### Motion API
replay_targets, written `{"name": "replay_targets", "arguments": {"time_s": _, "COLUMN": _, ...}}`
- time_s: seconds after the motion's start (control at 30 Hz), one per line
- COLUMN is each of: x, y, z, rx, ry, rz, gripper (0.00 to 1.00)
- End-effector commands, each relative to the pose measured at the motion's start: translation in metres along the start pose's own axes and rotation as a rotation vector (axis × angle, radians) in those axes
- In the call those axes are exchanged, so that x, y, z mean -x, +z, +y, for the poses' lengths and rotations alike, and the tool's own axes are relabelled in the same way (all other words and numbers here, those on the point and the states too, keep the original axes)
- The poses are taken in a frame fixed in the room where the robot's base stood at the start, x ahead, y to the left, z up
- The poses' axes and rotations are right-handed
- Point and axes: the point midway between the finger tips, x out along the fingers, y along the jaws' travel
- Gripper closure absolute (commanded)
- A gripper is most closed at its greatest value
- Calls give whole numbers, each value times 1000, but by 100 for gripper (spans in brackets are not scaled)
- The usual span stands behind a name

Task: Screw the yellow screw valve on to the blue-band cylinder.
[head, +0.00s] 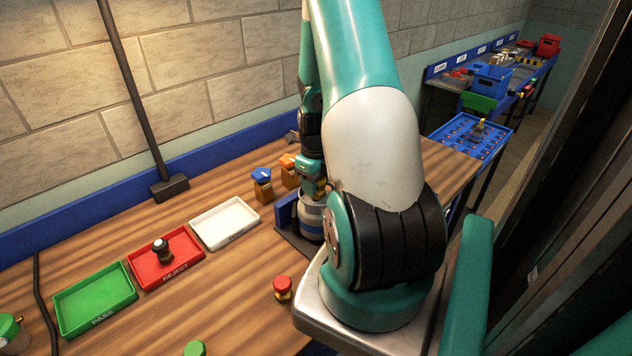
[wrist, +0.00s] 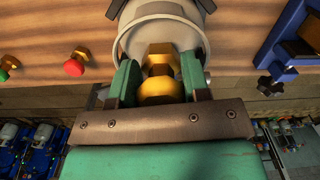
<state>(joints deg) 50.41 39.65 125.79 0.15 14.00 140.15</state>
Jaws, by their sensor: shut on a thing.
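The blue-band cylinder (head: 312,222) stands upright in the head view beside a blue bracket, grey with a blue band, partly behind my arm. My gripper (head: 312,180) is directly above it. In the wrist view, my gripper (wrist: 159,76) is shut on the yellow screw valve (wrist: 160,90), whose brass-yellow body shows between the teal fingers. The valve's far end lies within the outline of the cylinder's pale round collar (wrist: 128,38). I cannot tell whether its thread is engaged. The valve is mostly hidden in the head view.
Blue-topped (head: 262,178) and orange-topped (head: 288,161) valves stand left of the cylinder. A red-topped valve (head: 283,284) stands nearer. White (head: 244,206), red (head: 196,238) and green (head: 68,299) trays lie left; a black-topped valve (head: 162,252) is in the red one. Bench wood between is clear.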

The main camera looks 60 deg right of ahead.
Motion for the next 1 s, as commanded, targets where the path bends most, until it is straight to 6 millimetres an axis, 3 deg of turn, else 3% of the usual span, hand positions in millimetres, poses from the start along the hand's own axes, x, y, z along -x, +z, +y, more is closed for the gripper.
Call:
{"name": "replay_targets", "arguments": {"time_s": 0.13, "x": -2, "y": -4, "z": 7, "rx": 5, "ry": 20, "rz": 15, "gripper": 84}}
{"name": "replay_targets", "arguments": {"time_s": 0.17, "x": -2, "y": -4, "z": 7, "rx": 5, "ry": 20, "rz": 15, "gripper": 55}}
{"name": "replay_targets", "arguments": {"time_s": 0.3, "x": -2, "y": -4, "z": 6, "rx": 5, "ry": 18, "rz": 13, "gripper": 27}}
{"name": "replay_targets", "arguments": {"time_s": 0.67, "x": 4, "y": -2, "z": 2, "rx": 3, "ry": 9, "rz": 6, "gripper": 27}}
{"name": "replay_targets", "arguments": {"time_s": 0.83, "x": 29, "y": -2, "z": 2, "rx": 4, "ry": 6, "rz": 2, "gripper": 27}}
{"name": "replay_targets", "arguments": {"time_s": 1.0, "x": 71, "y": 0, "z": 1, "rx": 4, "ry": 5, "rz": 0, "gripper": 27}}
